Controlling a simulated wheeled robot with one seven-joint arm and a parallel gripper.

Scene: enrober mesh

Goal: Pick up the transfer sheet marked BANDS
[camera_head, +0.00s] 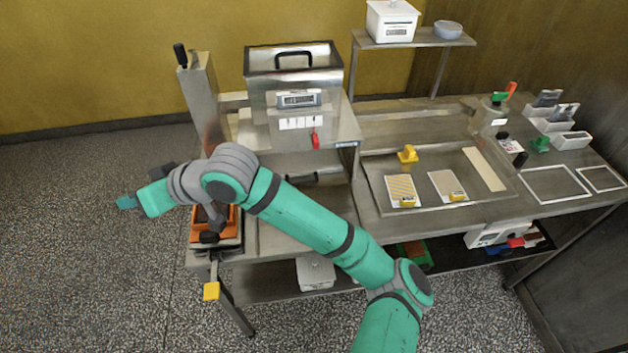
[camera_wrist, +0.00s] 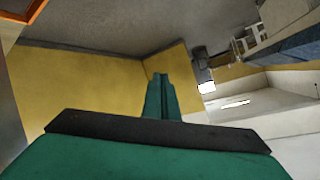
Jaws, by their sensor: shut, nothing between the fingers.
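Two small sheets lie flat in a shallow metal tray (camera_head: 371,177) on the bench. The left sheet (camera_head: 402,184) shows yellowish stripes, and the right sheet (camera_head: 444,182) looks beige and finely patterned. Each has a yellow tab at its lower edge. Any lettering is too small to read, so I cannot tell from the print which is BANDS. My gripper (camera_head: 127,202) is far to the left of both sheets, past the bench's left end over the floor. It is shut and empty. In the wrist view its closed fingers (camera_wrist: 160,88) point at a yellow wall; no sheet shows there.
A yellow knob-like piece (camera_head: 407,154) and a pale strip (camera_head: 484,168) are in the tray area. A metal machine (camera_head: 291,70) stands behind my arm. Empty frames (camera_head: 553,184), a bottle and small bins occupy the right side. An orange box (camera_head: 232,219) sits under my wrist.

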